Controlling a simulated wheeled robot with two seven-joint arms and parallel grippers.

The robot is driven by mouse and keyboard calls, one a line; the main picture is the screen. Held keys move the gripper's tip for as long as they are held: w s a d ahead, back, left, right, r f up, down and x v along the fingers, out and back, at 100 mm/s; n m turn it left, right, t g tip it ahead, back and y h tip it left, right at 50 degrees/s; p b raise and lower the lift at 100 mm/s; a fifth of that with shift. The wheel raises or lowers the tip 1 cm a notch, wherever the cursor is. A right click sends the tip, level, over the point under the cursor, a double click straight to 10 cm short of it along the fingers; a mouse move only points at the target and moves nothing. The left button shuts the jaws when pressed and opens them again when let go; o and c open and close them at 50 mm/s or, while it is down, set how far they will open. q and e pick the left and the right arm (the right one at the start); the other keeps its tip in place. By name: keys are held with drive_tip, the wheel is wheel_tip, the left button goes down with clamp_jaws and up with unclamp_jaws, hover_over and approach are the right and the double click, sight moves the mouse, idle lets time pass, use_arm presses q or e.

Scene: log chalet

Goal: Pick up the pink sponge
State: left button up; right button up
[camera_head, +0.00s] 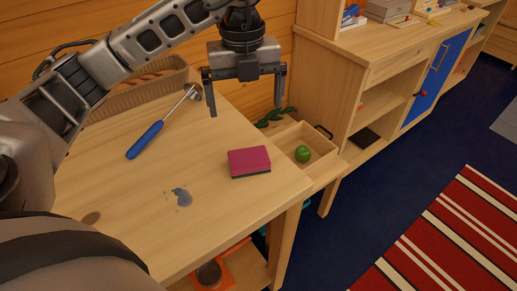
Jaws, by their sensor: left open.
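The pink sponge (249,159) lies flat on the wooden table (130,215), near its right edge. It has a dark green underside. My left gripper (246,102) is open and empty, fingers pointing down. In the picture it is above the sponge and apart from it. My right gripper is not in view.
A blue-handled hammer (146,140) and a wicker basket (130,97) are at the table's back left. A dark stain (181,196) marks the tabletop. An open drawer (318,149) with a green fruit (302,154) juts out right of the sponge. Wooden shelves (365,95) stand beyond.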

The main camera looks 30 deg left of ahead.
use_arm(q)
hover_over(249, 156)
drive_tip(key=f, duration=0.9)
drive_tip(key=shift+s+a+f, duration=0.1)
drive_tip(key=shift+a+f, duration=0.05)
drive_tip(key=shift+a, duration=0.1)
drive_tip(key=shift+d+f+p, duration=0.15)
drive_tip(key=shift+f+p, duration=0.3)
drive_tip(key=shift+f, duration=1.1)
drive_tip(key=shift+d+f+p, duration=0.1)
drive_tip(key=shift+f+p, duration=0.3)
drive_tip(key=shift+f, duration=1.15)
drive_tip(key=c, duration=1)
drive_tip(key=shift+o, duration=0.2)
drive_tip(key=shift+r, duration=0.1)
drive_tip(key=shift+r, duration=0.5)
drive_tip(key=s+d+r+b, duration=0.1)
drive_tip(key=s+d+r, duration=0.6)
drive_tip(key=d+r, duration=0.4)
drive_tip(key=shift+d+r+b, duration=0.3)
drive_tip(key=shift+d+r, duration=0.1)
drive_tip(key=shift+d, duration=0.15)
